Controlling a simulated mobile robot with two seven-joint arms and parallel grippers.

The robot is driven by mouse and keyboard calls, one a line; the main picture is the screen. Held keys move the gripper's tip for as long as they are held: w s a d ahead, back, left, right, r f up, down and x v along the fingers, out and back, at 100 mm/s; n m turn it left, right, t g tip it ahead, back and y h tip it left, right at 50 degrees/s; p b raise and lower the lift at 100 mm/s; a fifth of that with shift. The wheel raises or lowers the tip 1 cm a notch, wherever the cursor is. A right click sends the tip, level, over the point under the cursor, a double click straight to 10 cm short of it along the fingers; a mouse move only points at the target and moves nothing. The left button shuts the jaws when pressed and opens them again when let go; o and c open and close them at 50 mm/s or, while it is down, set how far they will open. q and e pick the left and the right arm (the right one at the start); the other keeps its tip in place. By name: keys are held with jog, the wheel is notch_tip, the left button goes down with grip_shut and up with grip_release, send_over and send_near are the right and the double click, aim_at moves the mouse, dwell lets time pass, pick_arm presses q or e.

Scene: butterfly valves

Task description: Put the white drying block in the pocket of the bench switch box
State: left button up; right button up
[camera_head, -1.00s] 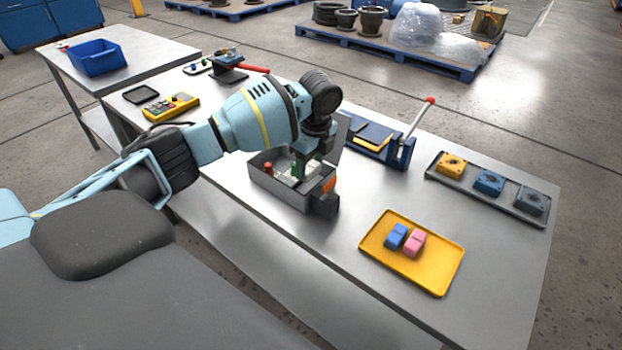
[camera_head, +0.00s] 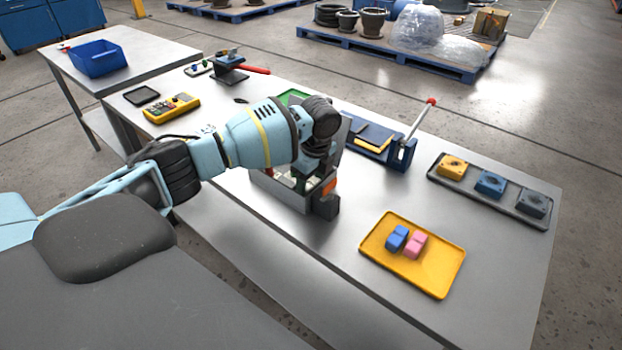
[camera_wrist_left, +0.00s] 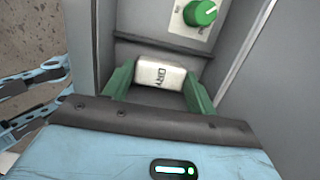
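The white drying block (camera_wrist_left: 160,76), marked "DRY", sits between the green fingers of my left gripper (camera_wrist_left: 160,84). The fingers appear to touch its two sides. It is inside the grey open-topped bench switch box (camera_head: 285,194). In the wrist view a green knob (camera_wrist_left: 201,12) on a pale plate sits just beyond the block, across a grey divider. Whether the block rests on the pocket's floor cannot be told. In the head view my wrist hides the fingers and the block. My right gripper is not in view.
A yellow tray (camera_head: 432,266) with a blue block (camera_head: 397,237) and a pink block (camera_head: 415,244) lies to the right. A blue fixture with a red-tipped lever (camera_head: 421,122) stands behind the box. A grey tray (camera_head: 519,216) holds three square parts. The front bench edge is clear.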

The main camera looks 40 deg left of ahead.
pick_arm(q)
jog(key=o, duration=0.3)
jog(key=r, duration=0.4)
jog(key=d+r, duration=0.1)
jog(key=r, duration=0.7)
jog(key=shift+d+r+p, duration=0.15)
jog(key=shift+d+p, duration=0.1)
jog(key=shift+p, duration=0.15)
